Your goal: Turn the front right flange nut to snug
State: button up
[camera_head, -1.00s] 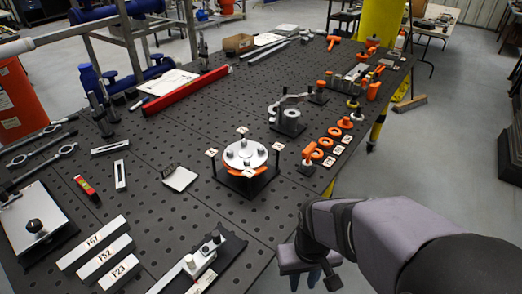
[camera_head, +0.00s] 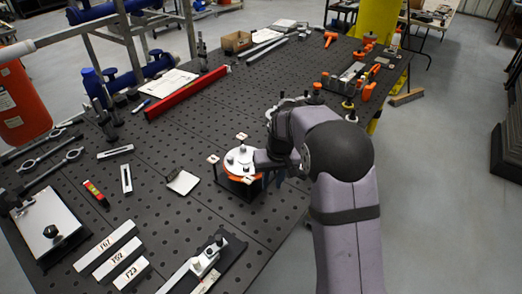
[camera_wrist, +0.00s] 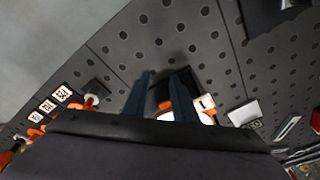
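The round silver flange (camera_head: 237,163) sits on an orange ring in a dark stand, with grey nuts standing on its top. White tags stand around it. My gripper (camera_head: 264,160) is at the right side of the flange, and the arm covers that edge, so I cannot clearly tell the front right nut from the others. In the wrist view the two blue fingers of my gripper (camera_wrist: 165,88) are apart with nothing seen between them. Parts of the flange stand show just beyond the fingers, mostly hidden by my gripper's body. Contact with a nut cannot be made out.
A black perforated bench (camera_head: 170,220) carries everything. Labelled bars (camera_head: 107,245) and a clamp fixture (camera_head: 208,257) lie in front, a red beam (camera_head: 187,93) behind. In the wrist view, orange parts and tags (camera_wrist: 62,93) lie at left. Bench left of the flange is partly clear.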

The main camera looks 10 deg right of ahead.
jog(key=w+a+r+n+t, duration=0.1)
jog(key=w+r+n+t, duration=0.1)
jog(key=w+r, duration=0.6)
jog(key=shift+w+r+y, duration=0.15)
jog(key=shift+r+y, duration=0.15)
jog(key=shift+r, duration=0.2)
jog(key=shift+f, duration=0.1)
jog(key=shift+p+x, duration=1.6)
jog(key=shift+x, duration=2)
jog(key=shift+w, duration=0.1)
grip_shut()
